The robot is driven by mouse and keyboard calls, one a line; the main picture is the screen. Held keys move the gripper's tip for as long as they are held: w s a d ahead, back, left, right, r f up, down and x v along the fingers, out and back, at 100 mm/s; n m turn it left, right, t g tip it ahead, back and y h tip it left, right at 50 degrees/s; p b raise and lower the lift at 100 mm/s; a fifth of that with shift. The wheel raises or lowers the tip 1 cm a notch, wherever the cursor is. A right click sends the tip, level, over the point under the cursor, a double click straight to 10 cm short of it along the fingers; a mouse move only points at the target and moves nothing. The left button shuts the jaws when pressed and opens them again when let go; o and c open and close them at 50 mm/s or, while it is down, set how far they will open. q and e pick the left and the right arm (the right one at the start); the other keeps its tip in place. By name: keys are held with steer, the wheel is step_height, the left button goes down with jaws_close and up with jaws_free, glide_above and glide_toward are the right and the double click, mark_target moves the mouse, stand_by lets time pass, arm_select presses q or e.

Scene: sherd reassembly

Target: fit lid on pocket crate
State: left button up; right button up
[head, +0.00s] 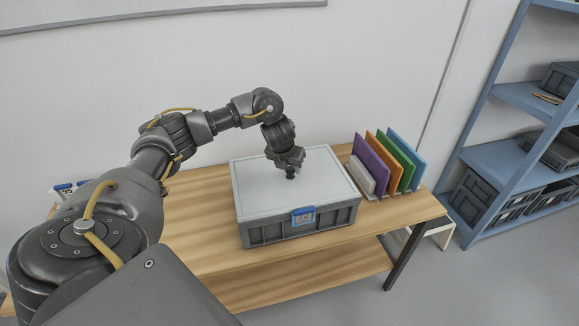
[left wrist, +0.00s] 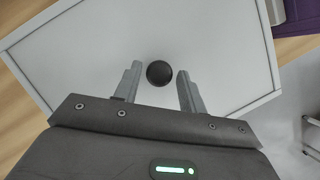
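The grey crate (head: 300,229) stands on the wooden table, with a blue latch (head: 303,212) on its front. The pale grey lid (head: 265,200) lies over the crate's top; I cannot tell whether it is fully seated. A round black knob (left wrist: 160,73) stands up from the lid. My left gripper (head: 291,171) points down at the knob. In the left wrist view its two fingers are open, one on each side of the knob, with visible gaps. My right gripper is in neither view.
A rack of upright purple (head: 369,164), orange, green and blue panels stands right of the crate on the table (head: 200,202). A blue shelf (head: 510,95) with grey bins is farther right. The table left of the crate is mostly clear.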

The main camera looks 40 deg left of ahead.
arm_select(q)
steer(key=shift+o, duration=1.2)
steer(key=p+v, duration=0.4)
steer(key=v, duration=0.6)
steer(key=shift+s+r, duration=0.15)
steer(key=shift+r, duration=0.25)
